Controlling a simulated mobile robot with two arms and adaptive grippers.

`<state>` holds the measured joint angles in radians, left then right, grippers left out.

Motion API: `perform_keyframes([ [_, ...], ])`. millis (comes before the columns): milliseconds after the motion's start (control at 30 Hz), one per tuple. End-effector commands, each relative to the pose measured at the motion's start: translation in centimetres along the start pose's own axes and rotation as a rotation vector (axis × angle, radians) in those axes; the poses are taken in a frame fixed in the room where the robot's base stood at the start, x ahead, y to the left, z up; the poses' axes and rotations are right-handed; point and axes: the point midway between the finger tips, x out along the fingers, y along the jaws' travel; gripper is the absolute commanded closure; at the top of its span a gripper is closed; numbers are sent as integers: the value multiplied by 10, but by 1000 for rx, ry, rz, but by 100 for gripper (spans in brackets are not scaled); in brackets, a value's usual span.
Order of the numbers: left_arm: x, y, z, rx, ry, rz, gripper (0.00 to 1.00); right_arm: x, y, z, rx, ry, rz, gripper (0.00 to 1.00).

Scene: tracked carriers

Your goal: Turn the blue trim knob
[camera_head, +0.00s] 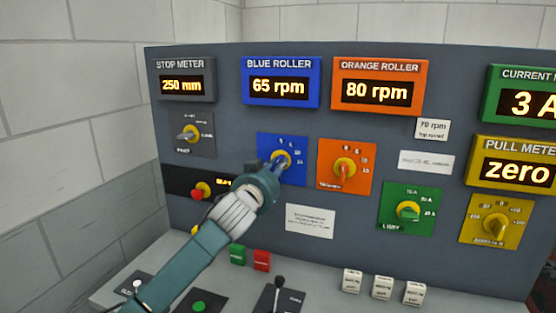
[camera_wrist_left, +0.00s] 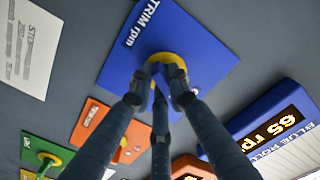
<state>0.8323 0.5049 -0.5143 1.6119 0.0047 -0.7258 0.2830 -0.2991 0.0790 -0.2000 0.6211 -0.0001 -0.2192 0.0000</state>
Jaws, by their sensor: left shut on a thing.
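The blue trim knob (camera_head: 281,159) has a yellow base and sits on a blue plate (camera_head: 298,174) below the BLUE ROLLER display (camera_head: 280,82), which reads 65 rpm. My left gripper (camera_head: 274,164) reaches it from the lower left and is shut on the knob, hiding part of it and the plate's left side. In the left wrist view, the fingers (camera_wrist_left: 163,78) lie at both sides of the knob, whose yellow base (camera_wrist_left: 168,58) shows between them on the plate (camera_wrist_left: 205,58) lettered TRIM rpm. My right gripper is not in view.
An orange knob (camera_head: 344,168) is close to the right of the blue plate. The STOP METER knob (camera_head: 188,133) and a red button (camera_head: 198,194) are to the left. A lever (camera_head: 279,284) and several labelled blocks stand on the desk (camera_head: 330,293) below.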

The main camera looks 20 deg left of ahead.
Motion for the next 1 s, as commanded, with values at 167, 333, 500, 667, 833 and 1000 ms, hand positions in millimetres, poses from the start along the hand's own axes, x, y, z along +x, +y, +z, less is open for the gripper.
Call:
perform_keyframes([
  [167, 0, -3, -2, 169, -3, 0, 100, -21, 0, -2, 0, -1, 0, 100],
  [333, 0, -4, -2, 332, -2, 0, 100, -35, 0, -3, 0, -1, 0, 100],
  [500, 0, -5, -1, 493, -2, 1, 100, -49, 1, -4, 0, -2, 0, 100],
  [667, 0, -6, -1, 644, -2, 1, 100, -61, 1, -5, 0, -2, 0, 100],
  [833, 0, -6, -1, 800, -2, 0, 100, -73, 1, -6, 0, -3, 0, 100],
  [1000, 0, -7, 0, 935, -2, 1, 100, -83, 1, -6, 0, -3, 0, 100],
])
